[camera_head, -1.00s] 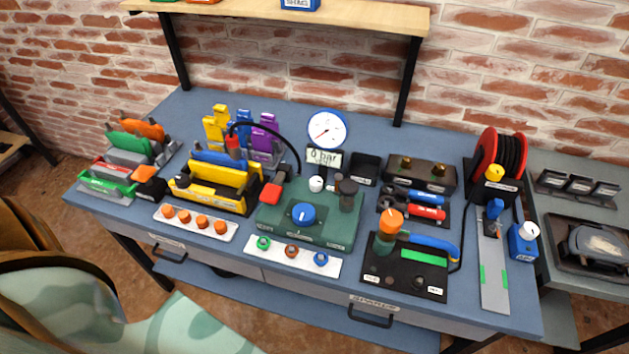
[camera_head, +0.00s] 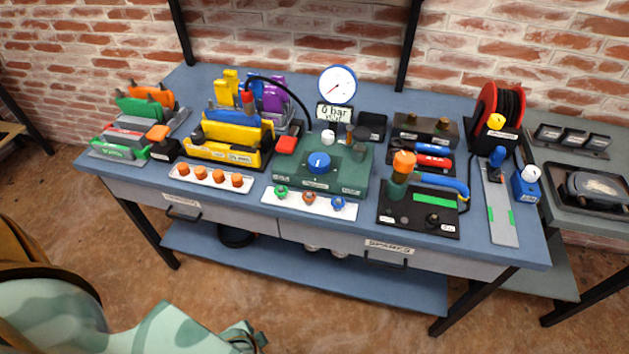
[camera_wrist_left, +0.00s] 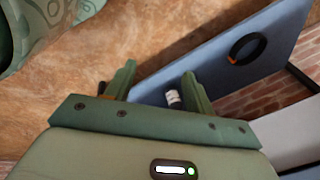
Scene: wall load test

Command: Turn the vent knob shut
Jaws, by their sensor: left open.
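A green block (camera_head: 345,178) stands mid-bench with a large blue knob (camera_head: 319,162) on its front face and a small white knob (camera_head: 328,137) behind it. Labels on the block are too small to read, so I cannot tell which one is the vent knob. A sign (camera_head: 334,113) behind reads "0 bar" with "vent" below it, under a round white gauge (camera_head: 337,85). My left gripper (camera_head: 243,338) is low in front of the bench, well away from the knobs. In the left wrist view its fingers (camera_wrist_left: 158,88) are apart with nothing held. My right gripper is out of view.
Small green, brown and blue knobs sit on a white strip (camera_head: 263,195) at the front. A black panel with an orange-topped valve (camera_head: 404,161) stands right, yellow racks (camera_head: 228,135) left. A lower shelf (camera_head: 300,268) runs under the bench. The floor in front is clear.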

